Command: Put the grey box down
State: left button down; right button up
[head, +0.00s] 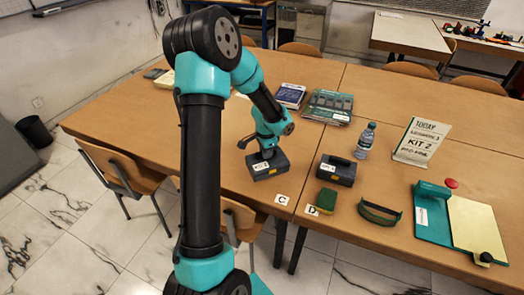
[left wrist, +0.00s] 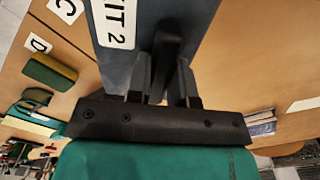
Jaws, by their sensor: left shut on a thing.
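The grey box (head: 270,168) has a white label and a dark top handle. It is at the table's front edge side, left of the "C" card; I cannot tell whether its underside touches the tabletop. My left gripper (head: 266,151) is above it, shut on its handle. In the left wrist view the gripper (left wrist: 163,88) has its two fingers either side of the dark handle, and the box (left wrist: 192,22) shows a label reading "IT 2", partly cut off. My right gripper is not in view.
A second grey box (head: 337,170) stands to the right, with a bottle (head: 366,139) behind it. A sponge (head: 326,200), green goggles (head: 380,213), cards "C" (head: 282,199) and "D" (head: 311,210), a sign (head: 421,142) and books (head: 290,95) surround it. Bare table lies left of the box.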

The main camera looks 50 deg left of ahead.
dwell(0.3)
pick_arm(q)
jog(key=w+a+f, duration=0.1)
jog(key=w+a, duration=0.9)
jog(key=a, duration=0.1)
jog(key=shift+a+f, duration=0.2)
jog(key=shift+a, duration=0.15)
jog(key=shift+w+a, duration=0.1)
jog(key=shift+w, duration=0.05)
jog(key=shift+w+a+f, duration=0.1)
jog(key=shift+f, duration=1.65)
jog(key=shift+f, duration=0.15)
jog(key=c, duration=1)
grip_release()
